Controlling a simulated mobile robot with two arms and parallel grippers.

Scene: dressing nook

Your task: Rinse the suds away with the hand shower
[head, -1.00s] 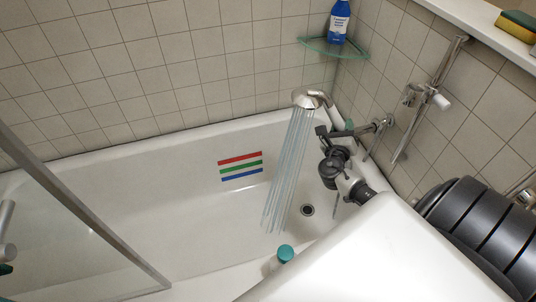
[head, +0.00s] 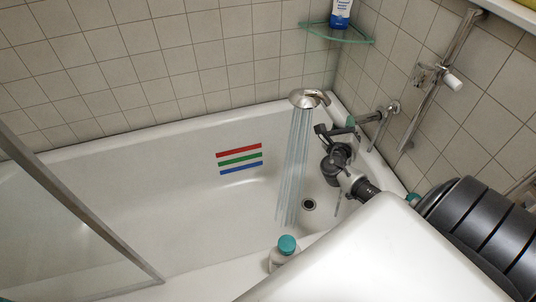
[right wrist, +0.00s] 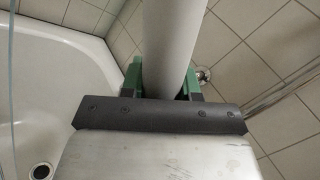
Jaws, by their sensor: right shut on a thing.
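The hand shower (head: 306,98) is over the tap end of the bathtub, its head tilted down and streams of water (head: 293,165) falling into the tub. My right gripper (head: 337,128) is shut on its handle; in the right wrist view the pale handle (right wrist: 168,45) runs between my green fingers (right wrist: 160,82). The white bathtub (head: 130,185) shows no clear suds; part of its near side is hidden by my own body. The water lands left of the drain (head: 308,204). My left gripper is out of view.
Red, green and blue stripes (head: 240,160) mark the tub's far wall. A teal-capped bottle (head: 285,250) stands on the near rim. A glass screen (head: 60,240) is at left. A wall rail (head: 440,75) and a glass corner shelf (head: 337,33) with a blue-and-white bottle (head: 341,12) are at right.

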